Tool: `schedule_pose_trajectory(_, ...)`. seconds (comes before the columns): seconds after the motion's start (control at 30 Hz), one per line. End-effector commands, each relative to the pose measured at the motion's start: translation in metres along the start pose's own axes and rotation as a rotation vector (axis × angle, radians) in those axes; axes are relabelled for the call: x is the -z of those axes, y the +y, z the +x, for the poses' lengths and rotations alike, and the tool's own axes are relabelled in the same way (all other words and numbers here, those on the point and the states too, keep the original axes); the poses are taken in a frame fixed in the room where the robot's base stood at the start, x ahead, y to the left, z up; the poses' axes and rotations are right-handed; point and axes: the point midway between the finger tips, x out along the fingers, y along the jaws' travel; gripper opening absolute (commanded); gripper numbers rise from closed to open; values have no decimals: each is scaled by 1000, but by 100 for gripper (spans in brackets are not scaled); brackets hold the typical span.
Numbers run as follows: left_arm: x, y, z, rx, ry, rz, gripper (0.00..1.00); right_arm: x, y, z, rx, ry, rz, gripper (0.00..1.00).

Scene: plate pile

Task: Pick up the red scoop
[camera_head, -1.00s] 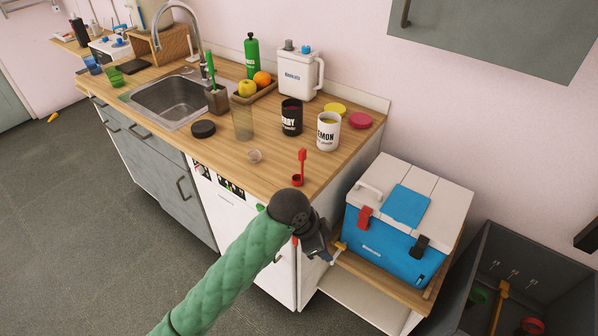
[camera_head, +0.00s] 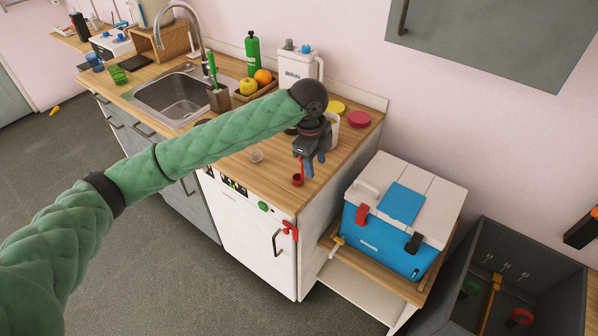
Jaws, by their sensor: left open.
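The red scoop (camera_head: 297,180) stands near the front right corner of the wooden counter (camera_head: 262,183). Its round cup rests on the wood and its handle points up, partly hidden by my gripper. My left gripper (camera_head: 311,168) is open and points down at the scoop's handle, with its fingers close around or beside it; I cannot tell if they touch. My right gripper is not in view.
A white canister (camera_head: 334,124) stands behind my gripper; the black one is mostly hidden. A yellow lid (camera_head: 336,107) and a pink lid (camera_head: 359,119) lie behind. A blue cooler (camera_head: 385,243) stands lower right.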

Motion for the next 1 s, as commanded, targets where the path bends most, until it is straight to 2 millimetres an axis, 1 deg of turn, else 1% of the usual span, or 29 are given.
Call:
schedule_pose_trajectory(0.03,-10,-6,-16,-8,-22,16,44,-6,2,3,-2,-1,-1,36)
schedule_pose_trajectory(0.2,-34,-16,-47,-43,-64,64,44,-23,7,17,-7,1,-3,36)
schedule_pose_trajectory(0.3,-45,-20,-61,-59,-80,80,44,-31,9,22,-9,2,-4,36)
schedule_pose_trajectory(0.43,-53,-23,-72,-70,-91,92,44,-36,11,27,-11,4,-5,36)
schedule_pose_trajectory(0.57,-55,-23,-72,-76,-94,97,44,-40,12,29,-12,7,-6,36)
schedule_pose_trajectory(0.8,-57,-22,-52,-76,-93,97,44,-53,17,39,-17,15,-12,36)
schedule_pose_trajectory(0.93,-57,-21,-46,-75,-92,97,44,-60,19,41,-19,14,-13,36)
schedule_pose_trajectory(1.0,-56,-20,-43,-76,-93,97,44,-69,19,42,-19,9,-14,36)
